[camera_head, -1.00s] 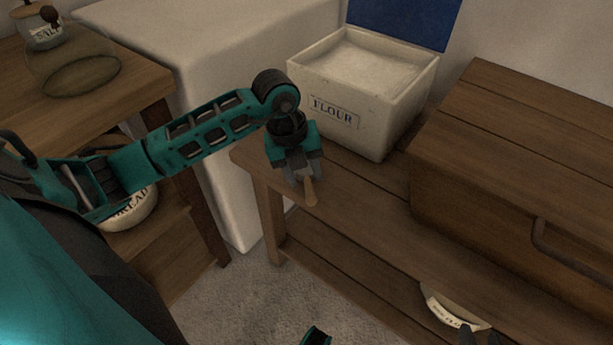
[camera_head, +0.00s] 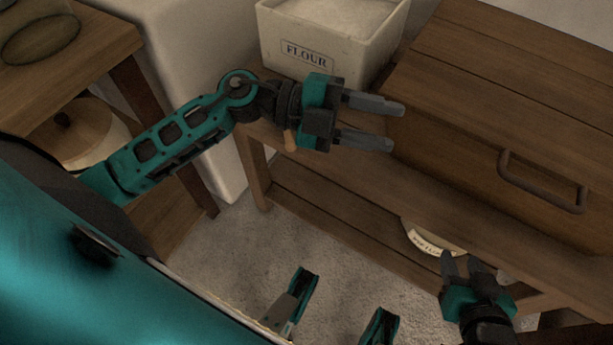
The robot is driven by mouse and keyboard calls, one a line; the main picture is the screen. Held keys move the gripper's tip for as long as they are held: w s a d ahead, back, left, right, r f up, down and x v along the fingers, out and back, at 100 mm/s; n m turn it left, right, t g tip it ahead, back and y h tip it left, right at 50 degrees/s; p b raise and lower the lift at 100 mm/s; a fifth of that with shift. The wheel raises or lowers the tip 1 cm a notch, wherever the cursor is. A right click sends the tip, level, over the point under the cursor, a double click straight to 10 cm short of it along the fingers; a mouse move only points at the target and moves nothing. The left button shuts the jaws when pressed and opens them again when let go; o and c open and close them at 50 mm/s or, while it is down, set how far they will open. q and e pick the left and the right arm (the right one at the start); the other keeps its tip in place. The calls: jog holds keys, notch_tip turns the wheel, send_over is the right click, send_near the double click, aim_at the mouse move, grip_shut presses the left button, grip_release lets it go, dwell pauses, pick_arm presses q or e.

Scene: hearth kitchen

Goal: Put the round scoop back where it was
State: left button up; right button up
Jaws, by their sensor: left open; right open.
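A short wooden handle (camera_head: 290,142), perhaps the round scoop's, shows at the near left edge of the bench. The rest of that thing is hidden behind my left wrist, so I cannot tell its shape. My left gripper (camera_head: 391,125) is open and empty, its fingers pointing right over the bench in front of the wooden box. Its wrist is above the handle. My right gripper (camera_head: 463,264) is open, low at the right, near the bench's lower shelf. The flour bin (camera_head: 307,56) stands open on the bench, with white flour in it.
A wooden box (camera_head: 470,130) with a dark handle stands on the bench (camera_head: 350,170). A pale labelled container (camera_head: 425,238) is on the lower shelf. At left stands a wooden table (camera_head: 100,50) with a round-lidded container (camera_head: 85,135) below. The floor between is clear.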

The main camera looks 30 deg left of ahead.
pick_arm(q)
jog(key=w+a+f+n+t+y, duration=0.2)
jog(key=a+f+n+t+y, duration=0.25)
jog(key=n, duration=0.55)
jog(key=w+a+f+n+t+y, duration=0.1)
jog(key=a+n+t+y, duration=0.3)
jog(key=n+t, duration=0.45)
jog(key=s+f+n+g+y, duration=0.5)
jog(key=s+f, duration=0.3)
jog(key=f, duration=0.6)
jog(key=shift+d+n+g, duration=0.35)
jog(key=shift+n+g, duration=0.2)
jog(key=shift+g, duration=0.35)
